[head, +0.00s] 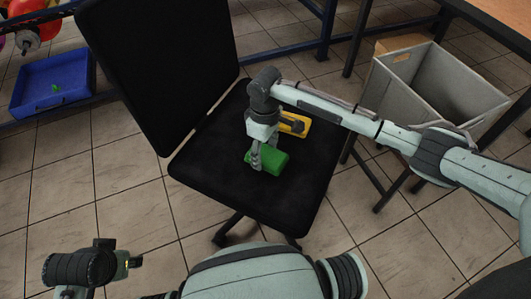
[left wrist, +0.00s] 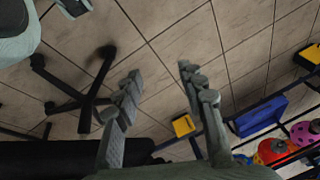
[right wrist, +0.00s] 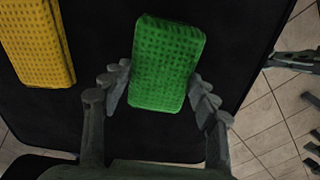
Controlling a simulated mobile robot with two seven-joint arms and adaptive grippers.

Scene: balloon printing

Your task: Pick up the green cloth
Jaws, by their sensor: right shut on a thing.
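The green cloth (head: 267,160) is a thick dotted block on the seat of a black office chair (head: 205,170). My right gripper (head: 256,165) reaches down over the seat and is shut on the green cloth. In the right wrist view the green cloth (right wrist: 168,62) sits between the two fingers (right wrist: 163,95), which touch its sides. I cannot tell whether it is clear of the seat. My left gripper (left wrist: 155,85) is open and empty, with floor tiles behind its fingers. In the head view my left arm is at the lower left, away from the chair.
A yellow cloth (head: 294,124) lies on the seat just behind the green one; it also shows in the right wrist view (right wrist: 35,40). The chair's backrest (head: 155,70) rises at the left. A grey bin (head: 440,85) stands at right. A blue tray (head: 50,85) is far left.

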